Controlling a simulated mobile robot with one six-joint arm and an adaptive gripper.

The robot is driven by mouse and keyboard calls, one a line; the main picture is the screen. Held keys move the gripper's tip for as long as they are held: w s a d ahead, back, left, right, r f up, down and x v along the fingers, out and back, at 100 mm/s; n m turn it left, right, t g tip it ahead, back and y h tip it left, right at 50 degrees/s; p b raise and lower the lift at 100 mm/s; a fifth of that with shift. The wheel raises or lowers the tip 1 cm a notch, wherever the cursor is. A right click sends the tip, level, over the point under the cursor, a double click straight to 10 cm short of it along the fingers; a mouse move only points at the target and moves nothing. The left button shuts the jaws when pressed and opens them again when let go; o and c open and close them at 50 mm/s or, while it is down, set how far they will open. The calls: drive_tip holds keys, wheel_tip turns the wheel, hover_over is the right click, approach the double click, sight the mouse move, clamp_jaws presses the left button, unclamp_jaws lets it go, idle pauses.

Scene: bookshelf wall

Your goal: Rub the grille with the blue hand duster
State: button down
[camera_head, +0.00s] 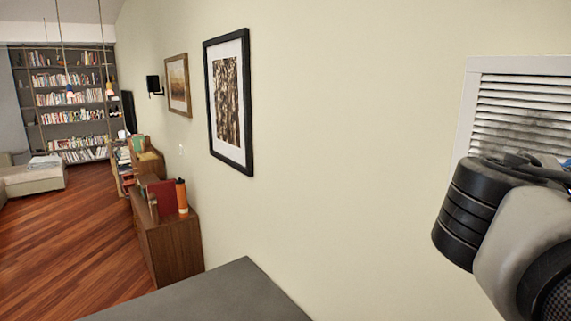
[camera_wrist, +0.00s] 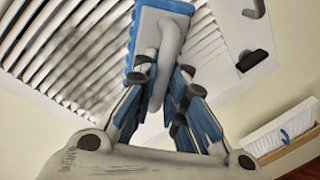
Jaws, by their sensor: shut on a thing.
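The grille (camera_head: 520,100) is a white-framed louvred vent on the wall at the right of the head view, with a dark grey smudge over its lower slats. My arm partly covers its lower part there. In the wrist view the grille (camera_wrist: 70,50) fills the upper left, with grey dirt on its slats. My gripper (camera_wrist: 163,74) is shut on the blue hand duster (camera_wrist: 163,10), by its light grey handle. The duster's blue-edged head lies over the grille's right part; I cannot tell whether it touches the slats.
In the wrist view a black fitting (camera_wrist: 254,60) and a hook (camera_wrist: 254,9) are right of the grille, and an open white box (camera_wrist: 282,130) is lower right. A black-framed picture (camera_head: 229,100) hangs left; a grey surface (camera_head: 205,295) lies below.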

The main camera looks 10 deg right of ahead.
drive_tip(key=shift+w+a+r+p, duration=0.7)
drive_tip(key=shift+w+a, duration=0.7)
drive_tip(key=shift+w, duration=2)
drive_tip(key=shift+w+a+r+p, duration=0.4)
drive_tip(key=shift+w+a+r, duration=0.8)
drive_tip(key=shift+w, duration=2.2)
drive_tip(key=shift+s+d+f+b, duration=0.1)
drive_tip(key=shift+s+d+b, duration=0.65)
drive_tip(key=shift+s, duration=1.65)
drive_tip(key=shift+s+d+f+b, duration=0.1)
drive_tip(key=shift+s+d+b, duration=0.15)
drive_tip(key=shift+s+d, duration=1.55)
drive_tip(key=shift+s+d+f+b, duration=0.1)
drive_tip(key=shift+s+d+b, duration=0.3)
drive_tip(key=shift+s, duration=2.65)
drive_tip(key=shift+w+r+p, duration=0.1)
drive_tip(key=shift+r+p, duration=1)
drive_tip(key=shift+r, duration=0.6)
drive_tip(key=shift+w+a+f+b, duration=0.15)
drive_tip(key=shift+w+a, duration=0.4)
drive_tip(key=shift+w, duration=0.7)
drive_tip(key=shift+w+a+r+b, duration=0.1)
drive_tip(key=shift+w+a, duration=0.4)
drive_tip(key=shift+w, duration=0.7)
drive_tip(key=shift+w+a+f+b, duration=0.15)
drive_tip(key=shift+w+a, duration=0.4)
drive_tip(key=shift+w, duration=0.7)
drive_tip(key=shift+w, duration=0.1)
